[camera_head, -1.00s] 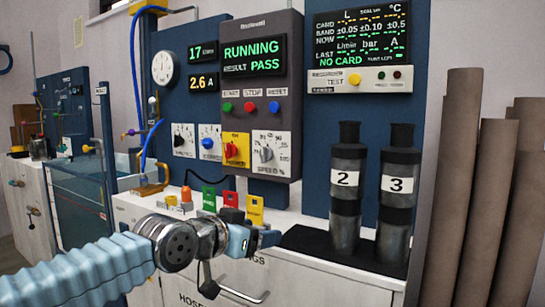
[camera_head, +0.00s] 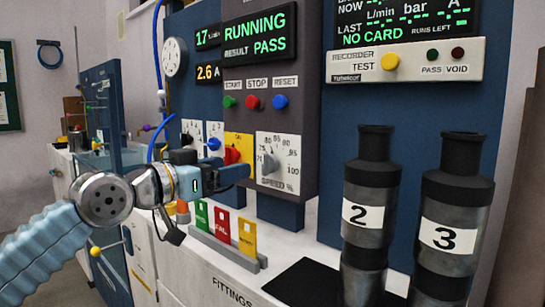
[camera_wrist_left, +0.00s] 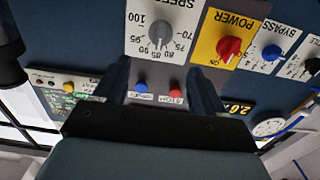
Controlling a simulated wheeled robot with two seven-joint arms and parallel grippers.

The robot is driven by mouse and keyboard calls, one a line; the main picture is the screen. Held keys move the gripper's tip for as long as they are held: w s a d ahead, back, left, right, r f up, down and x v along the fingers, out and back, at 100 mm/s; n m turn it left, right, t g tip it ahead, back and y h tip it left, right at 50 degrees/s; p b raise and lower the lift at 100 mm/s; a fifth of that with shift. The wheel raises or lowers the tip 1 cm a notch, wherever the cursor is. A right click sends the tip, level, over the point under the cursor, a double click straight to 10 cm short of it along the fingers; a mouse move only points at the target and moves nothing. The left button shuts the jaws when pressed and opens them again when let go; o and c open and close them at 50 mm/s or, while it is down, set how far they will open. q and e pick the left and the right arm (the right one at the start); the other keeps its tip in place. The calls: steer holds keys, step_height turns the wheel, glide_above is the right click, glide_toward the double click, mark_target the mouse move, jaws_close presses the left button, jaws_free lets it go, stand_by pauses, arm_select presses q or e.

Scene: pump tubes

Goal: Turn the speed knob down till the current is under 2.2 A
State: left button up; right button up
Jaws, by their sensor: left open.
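The grey speed knob (camera_head: 270,163) sits on a white dial plate at the lower right of the control box; its exact setting is hard to read. It shows at top centre in the left wrist view (camera_wrist_left: 160,32). The current display (camera_head: 208,72) reads 2.6 A. My left gripper (camera_head: 243,172) is open and empty, just left of the speed dial in the head view. In the left wrist view its fingers (camera_wrist_left: 161,80) are spread, with the knob beyond them and roughly between them, apparently untouched. My right gripper is not in view.
The red power knob (camera_head: 231,155) on its yellow plate is close beside the speed dial. START, STOP and RESET buttons (camera_head: 253,102) are above. Coloured cards (camera_head: 222,228) stand below my left gripper. Dark pump cylinders 2 (camera_head: 367,240) and 3 (camera_head: 447,250) stand to the right.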

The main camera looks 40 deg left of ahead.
mark_target(263, 160)
arm_select(q)
steer(key=w, duration=0.3)
steer(key=w+p, duration=0.1)
steer(key=w, duration=0.3)
steer(key=w+d+p, duration=0.1)
steer(key=w, duration=0.3)
steer(key=shift+w, duration=0.2)
steer(key=c, duration=1.1)
steer(key=shift+o, duration=0.2)
steer(key=shift+a+f+n+b, duration=0.1)
steer(key=shift+n+b, duration=0.5)
steer(key=shift+n, duration=0.15)
steer(key=shift+a+f+n+b, duration=0.1)
steer(key=shift+n+b, duration=0.45)
steer(key=shift+n, duration=0.2)
steer(key=shift+a+r+n+b, duration=0.1)
steer(key=shift+n+b, duration=0.6)
steer(key=shift+n, duration=0.7)
steer(key=o, duration=1.1)
steer(key=shift+c, duration=0.2)
